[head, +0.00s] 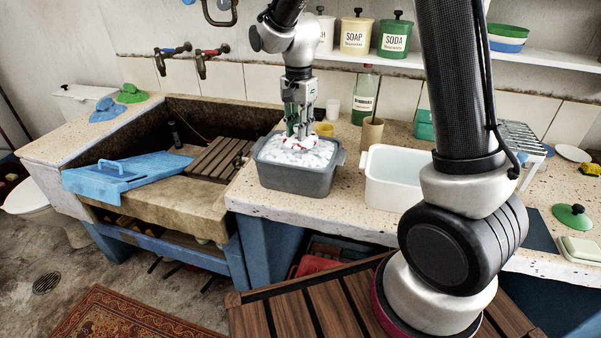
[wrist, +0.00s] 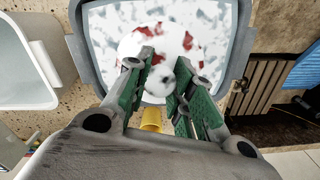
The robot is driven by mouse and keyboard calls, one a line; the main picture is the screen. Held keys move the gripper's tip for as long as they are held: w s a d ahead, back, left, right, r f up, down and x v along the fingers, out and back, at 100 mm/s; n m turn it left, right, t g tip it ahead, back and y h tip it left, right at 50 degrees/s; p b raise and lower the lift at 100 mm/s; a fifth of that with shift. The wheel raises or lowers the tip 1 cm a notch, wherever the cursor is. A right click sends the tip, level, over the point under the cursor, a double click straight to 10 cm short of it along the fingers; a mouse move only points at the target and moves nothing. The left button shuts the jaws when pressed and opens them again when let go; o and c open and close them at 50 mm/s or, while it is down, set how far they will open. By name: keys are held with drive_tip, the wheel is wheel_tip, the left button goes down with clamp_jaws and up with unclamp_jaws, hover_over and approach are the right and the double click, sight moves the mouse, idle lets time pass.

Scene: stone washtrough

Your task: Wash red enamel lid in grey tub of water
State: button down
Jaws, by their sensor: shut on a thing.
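The grey tub (head: 296,180) stands on the speckled stone counter and is full of water with white foam. It also fills the top of the wrist view (wrist: 76,54). The red enamel lid (head: 300,143) is in the tub at the foamy surface; in the wrist view the lid (wrist: 188,42) is mostly covered with white suds, with red patches showing through. My gripper (head: 299,133) points down into the tub, shut on the lid near its middle. The exact grip point is hidden by foam and my fingers (wrist: 161,68).
A white tub (head: 390,183) stands just right of the grey one. A brown cup (head: 371,133), a green bottle (head: 363,98) and a yellow cup (head: 324,129) stand close behind.

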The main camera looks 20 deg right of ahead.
drive_tip(key=shift+r, duration=0.1)
drive_tip(key=shift+r, duration=1.9)
